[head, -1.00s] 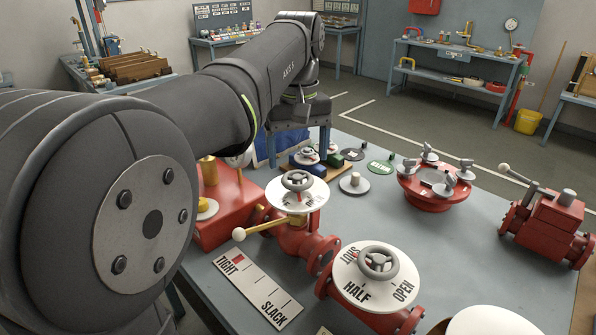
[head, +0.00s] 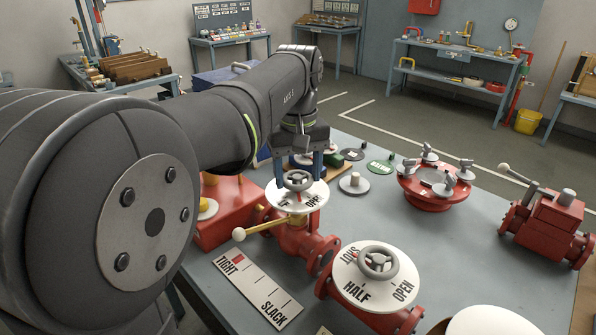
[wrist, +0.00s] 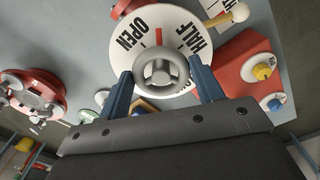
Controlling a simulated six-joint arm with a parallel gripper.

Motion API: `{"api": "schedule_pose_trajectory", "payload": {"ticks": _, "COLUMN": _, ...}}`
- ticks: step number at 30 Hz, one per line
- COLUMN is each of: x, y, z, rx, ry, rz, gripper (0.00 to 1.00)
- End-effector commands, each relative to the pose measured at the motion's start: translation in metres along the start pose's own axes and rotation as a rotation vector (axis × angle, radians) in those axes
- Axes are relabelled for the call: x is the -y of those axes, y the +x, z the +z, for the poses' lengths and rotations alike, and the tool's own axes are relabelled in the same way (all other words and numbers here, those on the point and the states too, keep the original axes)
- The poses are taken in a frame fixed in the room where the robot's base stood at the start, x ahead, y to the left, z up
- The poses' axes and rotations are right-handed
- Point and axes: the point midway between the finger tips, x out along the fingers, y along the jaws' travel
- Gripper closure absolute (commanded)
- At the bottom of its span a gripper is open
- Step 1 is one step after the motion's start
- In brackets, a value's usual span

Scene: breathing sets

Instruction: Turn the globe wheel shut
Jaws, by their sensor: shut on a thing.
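A grey handwheel (head: 297,182) sits on a white dial (head: 312,204) of the rear red valve (head: 300,240). My gripper (head: 298,175) reaches down over it from behind, one blue finger on each side, shut on the wheel. In the wrist view the handwheel (wrist: 160,72) lies between the fingers. The dial (wrist: 190,20) there shows OPEN and HALF, with a red mark between the two words. A second, larger dial (head: 350,268) with SHUT, HALF and OPEN and its own grey wheel (head: 378,260) stands in front right, untouched.
A brass lever with a cream ball (head: 239,234) sticks out left under the rear dial. A TIGHT-SLACK plate (head: 258,290) lies in front. A red round fixture (head: 432,188) and a red valve block (head: 548,225) stand right. Open bench lies between them.

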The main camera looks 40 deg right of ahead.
Motion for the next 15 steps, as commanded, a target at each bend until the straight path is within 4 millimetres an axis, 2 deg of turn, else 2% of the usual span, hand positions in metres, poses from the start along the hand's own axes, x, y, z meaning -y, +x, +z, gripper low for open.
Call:
{"api": "schedule_pose_trajectory", "payload": {"ticks": 8, "x": 0.0003, "y": -0.0003, "z": 0.0, "rx": 0.0, "ry": 0.045, "rz": 0.0, "gripper": 0.62}}
{"api": "schedule_pose_trajectory", "payload": {"ticks": 15, "x": 0.001, "y": -0.0004, "z": -0.0002, "rx": 0.0, "ry": 0.192, "rz": 0.0, "gripper": 0.62}}
